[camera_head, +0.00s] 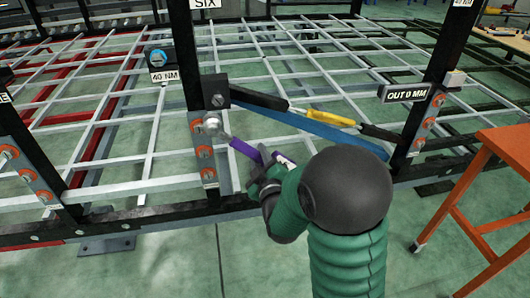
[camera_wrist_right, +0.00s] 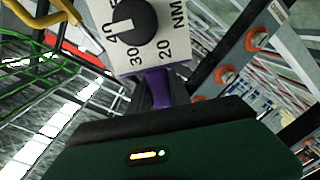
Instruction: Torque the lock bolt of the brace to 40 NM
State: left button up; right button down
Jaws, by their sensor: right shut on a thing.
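My right gripper (camera_head: 266,172) is shut on a purple torque wrench (camera_head: 243,148), whose silver head lies at the bolt plate (camera_head: 209,172) on the dark post; I cannot tell if it is seated on a bolt. In the wrist view the wrench's purple shaft (camera_wrist_right: 158,90) runs to a white dial (camera_wrist_right: 140,35) marked 20, 30 and 40 NM, its pointer towards the 40. Above the wrench head is a black block with a bolt (camera_head: 217,100). From there a blue bar (camera_head: 310,128) and a black and yellow strut (camera_head: 330,118) slope to the right post. My left gripper is out of view.
A "40 NM" sign (camera_head: 164,76) hangs left of the post. An "OUT 0 MM" sign (camera_head: 404,94) is at the right post. An orange-framed table (camera_head: 470,185) stands at the right. A white grid lies behind; green floor is open in front.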

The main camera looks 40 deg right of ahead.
jog(key=shift+s+d+r+h, duration=0.5)
jog(key=shift+d+r, duration=0.25)
jog(key=shift+d+f, duration=0.15)
jog(key=shift+d, duration=0.05)
jog(key=shift+f, duration=0.15)
jog(key=x, duration=0.6)
jog(key=shift+w+b, duration=0.25)
jog(key=shift+b, duration=0.15)
jog(key=shift+d+r, duration=0.1)
jog(key=shift+r, duration=0.1)
dwell(0.4)
